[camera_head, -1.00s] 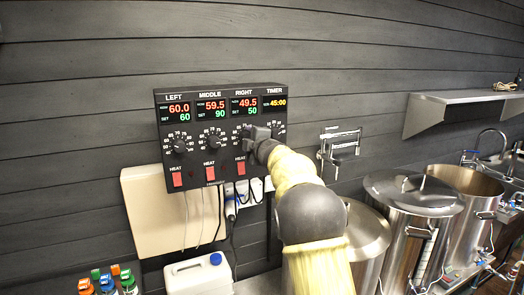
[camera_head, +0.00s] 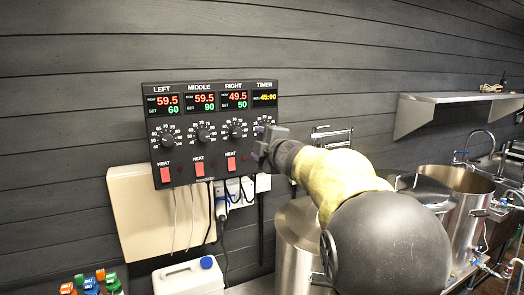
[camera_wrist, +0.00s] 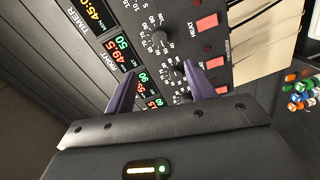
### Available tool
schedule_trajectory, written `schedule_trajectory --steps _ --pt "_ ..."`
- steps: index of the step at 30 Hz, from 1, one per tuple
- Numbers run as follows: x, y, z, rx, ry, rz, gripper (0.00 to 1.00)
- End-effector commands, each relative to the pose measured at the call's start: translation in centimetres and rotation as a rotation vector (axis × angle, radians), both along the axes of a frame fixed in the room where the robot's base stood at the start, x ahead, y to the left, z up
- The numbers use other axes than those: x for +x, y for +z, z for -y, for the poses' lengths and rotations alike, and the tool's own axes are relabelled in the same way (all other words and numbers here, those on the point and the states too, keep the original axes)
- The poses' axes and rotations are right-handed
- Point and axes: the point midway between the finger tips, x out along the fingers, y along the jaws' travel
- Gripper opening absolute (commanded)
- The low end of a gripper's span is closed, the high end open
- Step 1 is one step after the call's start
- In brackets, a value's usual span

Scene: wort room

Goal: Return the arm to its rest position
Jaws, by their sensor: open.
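My gripper (camera_head: 265,143) is at the end of my yellow-sleeved arm, in front of the lower right corner of the black control panel (camera_head: 247,119) in the head view. In the wrist view my gripper (camera_wrist: 158,92) has its two purple fingers apart with nothing between them. The panel also shows beyond the fingers in the wrist view (camera_wrist: 180,45). Its displays read 59.5 over 60 at left, 59.5 over 90 at middle, 49.5 over 50 at right, and 45:00 on the timer. The timer knob is partly hidden by my gripper.
Steel kettles (camera_head: 462,190) stand at the right, partly behind my arm. A wall shelf (camera_head: 440,112) is at the upper right. A white jug (camera_head: 188,278) and several small capped bottles (camera_head: 92,284) stand below the panel. The wall above is clear.

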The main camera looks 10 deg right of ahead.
Motion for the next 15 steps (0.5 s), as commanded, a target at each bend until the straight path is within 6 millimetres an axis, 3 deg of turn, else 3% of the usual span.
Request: schedule_trajectory --steps 5,15 --pt "-1.37 -0.01 0.22 0.000 0.001 -0.001 0.55" --pt "-1.46 -0.05 0.26 0.003 -0.002 -0.004 0.55"
